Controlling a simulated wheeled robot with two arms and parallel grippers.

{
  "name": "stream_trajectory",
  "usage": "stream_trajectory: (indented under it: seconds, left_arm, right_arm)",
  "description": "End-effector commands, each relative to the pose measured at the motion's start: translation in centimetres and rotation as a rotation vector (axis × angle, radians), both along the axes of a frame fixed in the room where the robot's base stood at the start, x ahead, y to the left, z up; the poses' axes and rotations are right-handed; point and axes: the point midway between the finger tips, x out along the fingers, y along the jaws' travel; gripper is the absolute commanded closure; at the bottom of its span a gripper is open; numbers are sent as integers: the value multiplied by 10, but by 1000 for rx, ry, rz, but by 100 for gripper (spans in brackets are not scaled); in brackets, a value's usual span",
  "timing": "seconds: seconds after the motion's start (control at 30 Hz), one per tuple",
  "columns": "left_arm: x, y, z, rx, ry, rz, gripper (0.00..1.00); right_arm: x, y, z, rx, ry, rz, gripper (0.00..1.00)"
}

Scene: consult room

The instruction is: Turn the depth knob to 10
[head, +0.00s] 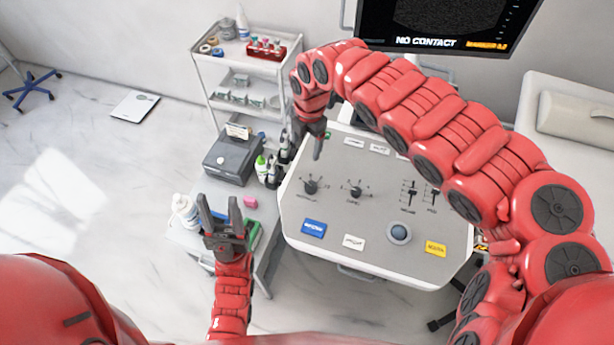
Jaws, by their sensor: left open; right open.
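The grey control panel (328,225) has a left black knob (310,186) and a right black knob (355,190), each ringed by marks. Their labels are too small to read, so I cannot tell which is the depth knob or its setting. My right gripper (317,150) hangs over the panel's upper left edge, above the left knob in the picture and apart from both knobs. Its jaws are open, seen nearly edge-on. My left gripper (221,208) is open and empty, left of the panel, over the small side table.
The screen (440,25) reads "NO CONTACT"; its orange text is unreadable. The panel also has sliders (410,193), a trackball (399,233), and blue (313,228) and yellow (435,248) buttons. A grey box (232,155) and bottles (184,209) stand left of it. A trolley (205,75) stands behind.

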Motion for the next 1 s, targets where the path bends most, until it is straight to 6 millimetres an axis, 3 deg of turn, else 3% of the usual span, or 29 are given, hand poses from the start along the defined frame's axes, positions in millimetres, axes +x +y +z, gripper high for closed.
stream_trajectory:
  seconds: [0.1, 0.27, 0.57, 0.73, 0.8, 1.0]
  left_arm:
    - [0, 0, 1, 0, 0, 0, 50]
    - [0, 0, -7, 0, 0, 0, 50]
    - [0, 0, -39, 0, 0, 0, 50]
    - [0, 0, -67, 0, 0, 0, 50]
    - [0, 0, -50, 0, 0, 0, 50]
    - [0, 0, -39, 0, 0, 0, 50]
  right_arm:
    - [-13, -20, -2, -68, 41, 32, 19]
    - [-16, -21, -15, -72, 49, 39, 19]
    - [-15, -19, -65, -65, 47, 35, 19]
    - [-15, -18, -100, -64, 47, 34, 19]
    - [-16, -18, -106, -70, 50, 36, 19]
    - [-17, -18, -147, -71, 51, 37, 19]
